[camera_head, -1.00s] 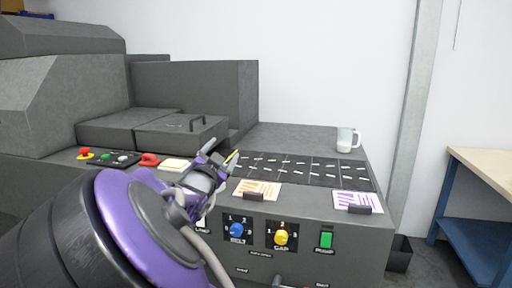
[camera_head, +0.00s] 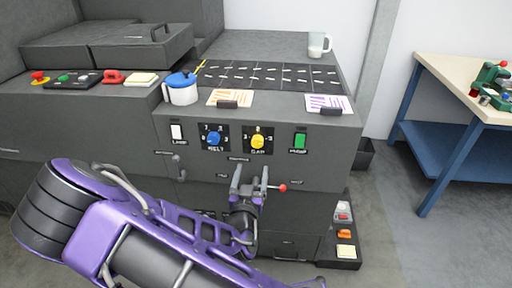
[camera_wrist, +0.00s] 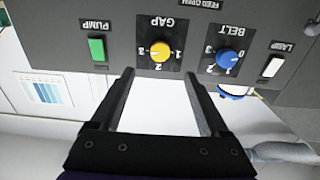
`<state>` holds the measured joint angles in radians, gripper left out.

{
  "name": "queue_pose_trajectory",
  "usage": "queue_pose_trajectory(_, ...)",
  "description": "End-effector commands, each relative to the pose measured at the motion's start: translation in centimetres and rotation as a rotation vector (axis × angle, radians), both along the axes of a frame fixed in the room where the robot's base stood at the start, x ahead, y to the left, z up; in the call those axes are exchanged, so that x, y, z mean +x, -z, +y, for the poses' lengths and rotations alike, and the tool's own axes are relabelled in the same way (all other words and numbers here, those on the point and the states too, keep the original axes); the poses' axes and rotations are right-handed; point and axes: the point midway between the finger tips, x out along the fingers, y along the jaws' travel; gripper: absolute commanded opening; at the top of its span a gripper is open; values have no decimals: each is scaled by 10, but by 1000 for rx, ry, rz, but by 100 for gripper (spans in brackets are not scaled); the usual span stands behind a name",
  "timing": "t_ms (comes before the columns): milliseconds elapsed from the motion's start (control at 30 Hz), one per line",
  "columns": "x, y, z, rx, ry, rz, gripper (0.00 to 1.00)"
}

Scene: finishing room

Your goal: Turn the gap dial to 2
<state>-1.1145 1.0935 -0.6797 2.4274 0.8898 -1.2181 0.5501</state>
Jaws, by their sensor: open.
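The gap dial is a yellow knob (camera_head: 258,141) on a black plate marked GAP, on the front of the dark grey machine (camera_head: 330,166). It also shows upside down in the wrist view (camera_wrist: 160,51), with 1, 2 and 3 around it. Which number it points to is too small to tell. My gripper (camera_head: 251,177) is open and empty, in front of the machine and just below the dial in the head view. In the wrist view, my open fingertips (camera_wrist: 160,76) lie to either side of the dial's column, apart from it.
A blue belt dial (camera_head: 214,139) and white lamp switch (camera_head: 177,132) sit left of the gap dial; a green pump switch (camera_head: 300,141) sits right. A red-knobbed lever (camera_head: 282,187) is close to my gripper. A blue-lidded pot (camera_head: 181,90) and a mug (camera_head: 318,45) stand above.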

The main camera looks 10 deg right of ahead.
Motion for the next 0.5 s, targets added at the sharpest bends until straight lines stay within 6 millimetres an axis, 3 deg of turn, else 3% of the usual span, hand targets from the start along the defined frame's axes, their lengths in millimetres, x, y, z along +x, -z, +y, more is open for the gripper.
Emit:
queue_pose_trajectory(300,67,0,-22,0,1,-2,79)
queue_pose_trajectory(500,97,0,-32,0,1,-2,79)
